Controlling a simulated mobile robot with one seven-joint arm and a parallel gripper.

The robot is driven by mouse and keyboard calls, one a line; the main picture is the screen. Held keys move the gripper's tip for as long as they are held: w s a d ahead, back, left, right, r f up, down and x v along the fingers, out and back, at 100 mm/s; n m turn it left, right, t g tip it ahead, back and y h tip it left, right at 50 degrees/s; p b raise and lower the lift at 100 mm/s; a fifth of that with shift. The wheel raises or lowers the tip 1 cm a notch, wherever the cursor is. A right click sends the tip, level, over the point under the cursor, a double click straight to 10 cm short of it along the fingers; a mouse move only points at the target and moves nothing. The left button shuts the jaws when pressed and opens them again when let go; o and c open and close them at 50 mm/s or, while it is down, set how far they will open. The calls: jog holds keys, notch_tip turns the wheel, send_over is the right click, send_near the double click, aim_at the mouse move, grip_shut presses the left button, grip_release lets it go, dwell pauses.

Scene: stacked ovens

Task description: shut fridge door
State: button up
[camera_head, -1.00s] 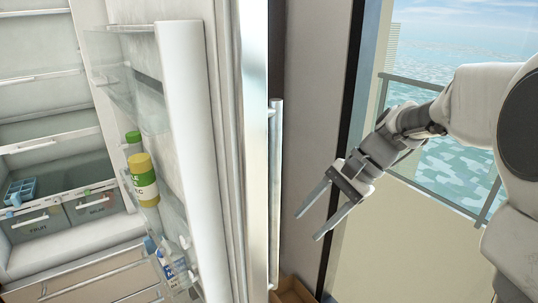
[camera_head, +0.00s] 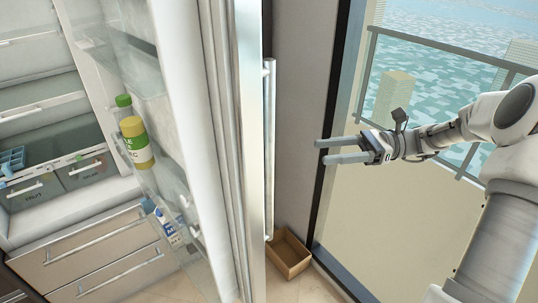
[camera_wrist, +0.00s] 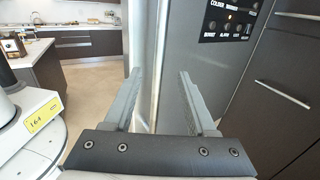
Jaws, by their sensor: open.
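The fridge door (camera_head: 253,90) stands open in the head view, seen nearly edge-on, with its shelved inner side facing left. Its long vertical handle (camera_head: 270,150) is on the right, outer side. The fridge interior (camera_head: 35,75) is visible at left. My gripper (camera_head: 319,152) is open and empty, to the right of the handle and apart from it, with its fingers pointing left. In the wrist view, my open gripper (camera_wrist: 158,80) faces a grey metallic upright surface with a vertical edge between the fingers.
Bottles (camera_head: 136,142) and a carton (camera_head: 168,226) sit in the door shelves. An open brown box (camera_head: 289,254) lies on the floor below the handle. A dark window frame (camera_head: 335,130) stands behind my gripper. The wrist view shows a control panel (camera_wrist: 228,24) and kitchen counters (camera_wrist: 80,45).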

aim_at(269, 157)
jog(key=a, duration=0.4)
jog(key=s+a, duration=0.1)
jog(key=a, duration=0.4)
jog(key=a+p, duration=0.1)
jog(key=a, duration=0.3)
jog(key=shift+s+a, duration=0.25)
jog(key=shift+s, duration=0.15)
jog(key=shift+c, duration=0.4)
grip_shut()
